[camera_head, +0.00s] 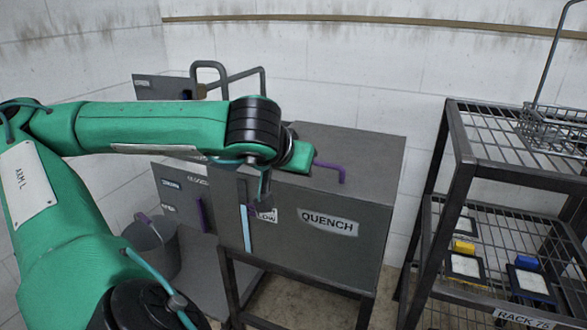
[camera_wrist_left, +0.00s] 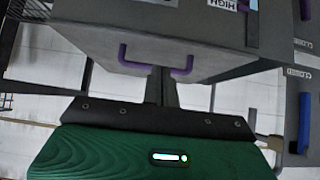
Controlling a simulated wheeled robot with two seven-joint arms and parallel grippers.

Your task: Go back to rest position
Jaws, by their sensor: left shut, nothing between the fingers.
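My left arm reaches in from the left in the head view and ends above the grey box labelled QUENCH (camera_head: 365,215). In the wrist view my left gripper (camera_wrist_left: 161,72) is shut and empty, its two dark fingers side by side. Its fingertips overlap the purple handle (camera_wrist_left: 125,55) in that picture; I cannot tell how far apart they are. The head view shows a purple handle (camera_head: 343,176) on top of the QUENCH box, right of my wrist. In that view my own wrist largely hides the fingers. My right gripper is in neither view.
A dark metal rack (camera_head: 455,150) stands at the right, with a wire basket (camera_head: 555,130) on top and framed pieces on a lower shelf. A grey bucket (camera_head: 152,250) stands left of the box. More grey panels and a bent pipe (camera_head: 245,73) are behind my arm.

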